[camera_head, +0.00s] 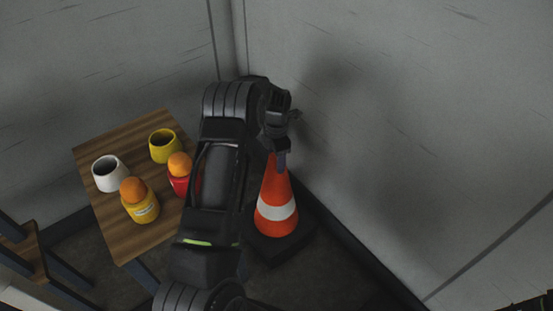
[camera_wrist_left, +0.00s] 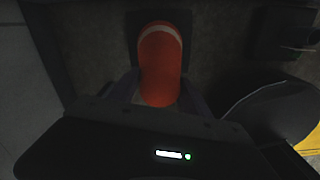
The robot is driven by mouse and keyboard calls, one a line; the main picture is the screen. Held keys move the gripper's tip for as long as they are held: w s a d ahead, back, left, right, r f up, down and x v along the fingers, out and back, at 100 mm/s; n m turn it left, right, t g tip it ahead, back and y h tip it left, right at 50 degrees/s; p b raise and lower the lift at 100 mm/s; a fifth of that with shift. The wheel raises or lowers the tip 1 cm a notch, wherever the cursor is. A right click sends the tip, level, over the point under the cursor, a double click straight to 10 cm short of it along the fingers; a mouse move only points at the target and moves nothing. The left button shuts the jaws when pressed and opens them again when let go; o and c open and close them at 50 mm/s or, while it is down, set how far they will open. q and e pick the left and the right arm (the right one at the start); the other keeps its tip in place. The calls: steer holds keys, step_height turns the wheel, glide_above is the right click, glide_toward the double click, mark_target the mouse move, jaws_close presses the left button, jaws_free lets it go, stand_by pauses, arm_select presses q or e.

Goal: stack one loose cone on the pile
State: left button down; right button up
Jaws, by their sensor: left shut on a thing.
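An orange cone (camera_head: 278,192) with a white band and a dark square base stands upright near the wall corner in the head view. My left gripper (camera_head: 281,158) comes down on it from above and is shut on its tip. The left wrist view looks down on the orange cone (camera_wrist_left: 160,62) between the two fingers, with its dark base beyond. I cannot tell whether the base touches the floor, or whether other cones are nested in this one. No separate pile shows. My right gripper is not in view.
A small wooden table (camera_head: 125,224) stands left of the cone, partly behind my left arm. It holds a white cup (camera_head: 108,174), a yellow cup (camera_head: 164,146), and a yellow cup (camera_head: 145,209) and a red cup (camera_head: 180,186) topped with orange balls. Grey walls close in behind and right.

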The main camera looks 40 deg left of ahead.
arm_select(q)
steer(key=shift+w, duration=0.1)
steer(key=c, duration=0.7)
jaws_free()
steer(key=shift+o, duration=1.4)
steer(key=shift+f, duration=0.15)
step_height(320, 180, up, 8)
steer(key=shift+r+p, duration=0.1)
steer(key=shift+p, duration=0.3)
